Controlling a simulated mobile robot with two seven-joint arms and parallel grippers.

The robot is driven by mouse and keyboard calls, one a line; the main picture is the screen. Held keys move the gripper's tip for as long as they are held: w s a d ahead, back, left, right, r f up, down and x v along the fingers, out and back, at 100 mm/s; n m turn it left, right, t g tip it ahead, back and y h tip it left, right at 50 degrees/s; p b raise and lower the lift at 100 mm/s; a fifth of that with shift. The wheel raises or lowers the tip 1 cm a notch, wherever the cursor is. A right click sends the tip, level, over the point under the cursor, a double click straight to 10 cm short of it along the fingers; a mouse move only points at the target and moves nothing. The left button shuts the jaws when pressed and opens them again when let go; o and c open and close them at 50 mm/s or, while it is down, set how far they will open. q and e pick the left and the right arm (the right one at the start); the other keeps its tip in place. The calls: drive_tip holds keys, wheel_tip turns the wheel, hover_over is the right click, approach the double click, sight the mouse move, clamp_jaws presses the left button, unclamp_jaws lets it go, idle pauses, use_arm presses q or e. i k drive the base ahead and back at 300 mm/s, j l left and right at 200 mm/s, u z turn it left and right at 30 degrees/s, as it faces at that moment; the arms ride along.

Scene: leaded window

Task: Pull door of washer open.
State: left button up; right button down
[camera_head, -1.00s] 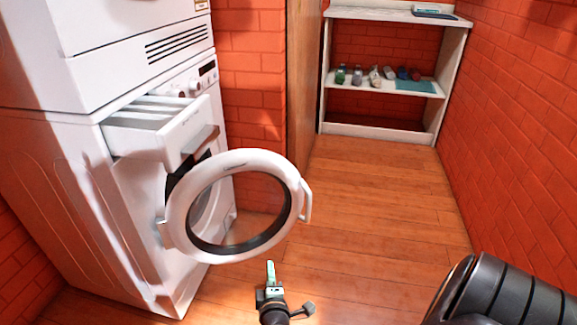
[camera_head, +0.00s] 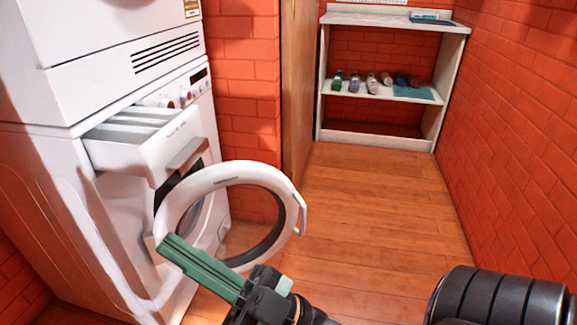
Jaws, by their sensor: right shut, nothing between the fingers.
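The white washer (camera_head: 128,231) stands on the left. Its round door (camera_head: 181,198) is swung well out from the front, with a dark inner ring and a handle (camera_head: 301,214) on its right edge. My right gripper (camera_head: 172,250) is shut and empty, with its green fingers pointing up and left. In the picture the fingers overlap the lower left of the door ring; I cannot tell whether they touch it. My left gripper is not in view.
The washer's detergent drawer (camera_head: 150,140) is pulled out above the door. Brick walls bound the sides, and the wooden floor (camera_head: 375,215) in the middle is clear.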

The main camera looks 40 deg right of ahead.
sight(171, 215)
drive_tip(key=i+l, duration=0.1)
drive_tip(key=l, duration=0.25)
drive_tip(key=i+l, duration=0.15)
drive_tip(key=l, duration=0.2)
drive_tip(key=i+l+z, duration=0.1)
drive_tip(key=l, duration=0.25)
drive_tip(key=i+l, duration=0.15)
drive_tip(key=l, duration=0.2)
drive_tip(key=i+l, duration=0.1)
drive_tip(key=l, duration=0.2)
drive_tip(key=l+z, duration=0.05)
